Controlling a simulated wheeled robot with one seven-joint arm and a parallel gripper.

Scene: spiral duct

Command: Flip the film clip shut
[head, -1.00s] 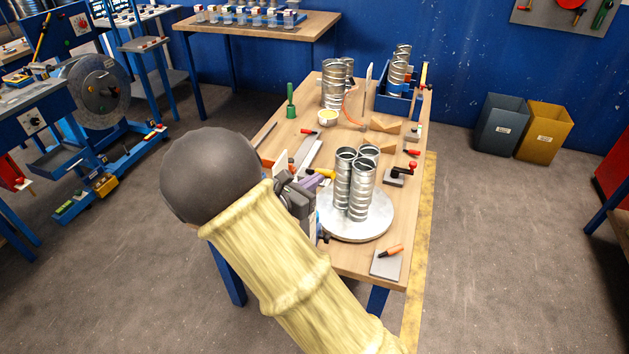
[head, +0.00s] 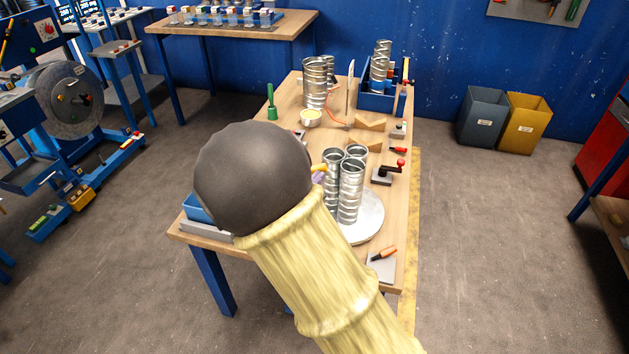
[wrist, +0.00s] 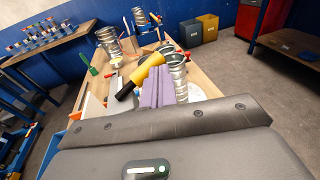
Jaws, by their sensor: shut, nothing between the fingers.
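I cannot pick out the film clip with certainty. A yellow piece with a black end (wrist: 150,68) shows just beyond my fingertips in the wrist view. Its yellow part also shows beside the ducts in the head view (head: 319,167). My gripper (wrist: 158,78) has purple fingers, shut together and empty; whether they touch the yellow piece I cannot tell. Several spiral duct pieces (head: 350,190) stand upright on a round metal plate (head: 372,212), right of my gripper.
A blue crate (head: 378,100) stands at the far end.

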